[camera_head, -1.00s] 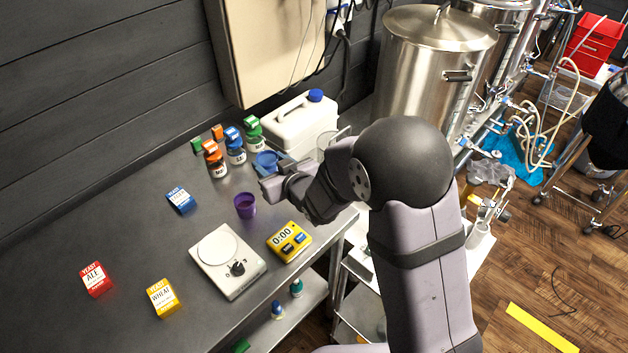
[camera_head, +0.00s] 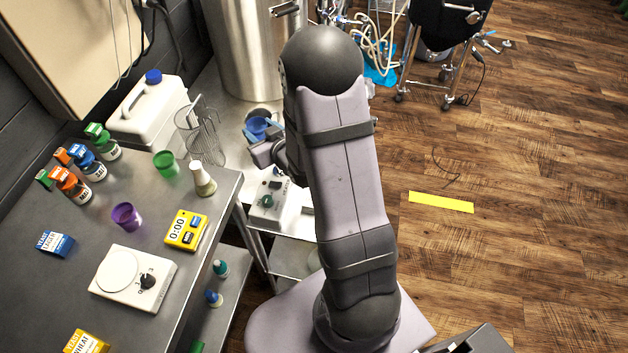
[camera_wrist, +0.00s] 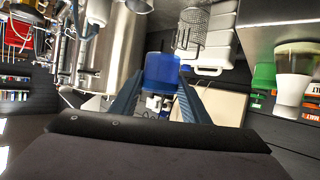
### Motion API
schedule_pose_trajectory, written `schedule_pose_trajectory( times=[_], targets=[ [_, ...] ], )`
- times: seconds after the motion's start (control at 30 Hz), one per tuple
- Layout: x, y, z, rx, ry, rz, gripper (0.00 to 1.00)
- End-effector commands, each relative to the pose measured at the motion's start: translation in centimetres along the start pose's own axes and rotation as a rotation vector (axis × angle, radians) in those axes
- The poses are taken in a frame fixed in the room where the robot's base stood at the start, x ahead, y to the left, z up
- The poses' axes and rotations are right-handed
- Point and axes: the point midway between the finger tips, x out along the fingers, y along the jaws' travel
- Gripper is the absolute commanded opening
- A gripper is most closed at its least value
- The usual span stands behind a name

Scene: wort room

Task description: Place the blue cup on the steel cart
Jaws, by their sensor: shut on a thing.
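The blue cup (camera_head: 256,127) is held between the fingers of my gripper (camera_head: 265,138). In the wrist view the blue cup (camera_wrist: 161,72) sits between the two fingertips (camera_wrist: 160,92), which are shut on it. The steel cart (camera_head: 234,118) stands at the right end of the bench. In the head view the cup appears over the cart's top, near its far part. I cannot tell its height above the cart. My arm hides the cart's right side.
A grey instrument box (camera_head: 272,203) stands on the cart's near part. A wire basket (camera_head: 205,137), flask (camera_head: 202,180), green cup (camera_head: 167,164) and white jug (camera_head: 150,110) stand by the bench's right end. A large steel kettle (camera_head: 248,55) rises behind. A purple cup (camera_head: 126,216) is on the bench.

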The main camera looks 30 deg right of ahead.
Motion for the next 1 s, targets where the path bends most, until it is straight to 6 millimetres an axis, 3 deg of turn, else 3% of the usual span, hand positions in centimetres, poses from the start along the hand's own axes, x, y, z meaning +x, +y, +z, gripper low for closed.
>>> schedule_pose_trajectory(
  times=[0.03, 0.2, 0.4, 0.77, 1.0],
  targets=[
    [-0.8, 2.4, 1.0, 0.022, -0.005, 0.044, 0.19],
    [-3.3, 7.9, 3.1, 0.072, -0.005, 0.148, 0.19],
    [-5.6, 11.5, 4.8, 0.110, -0.004, 0.224, 0.19],
    [-6.4, 12.6, 5.6, 0.125, -0.003, 0.251, 0.19],
    [-5.5, 12.5, 7.9, 0.127, -0.007, 0.250, 0.19]
  ],
)
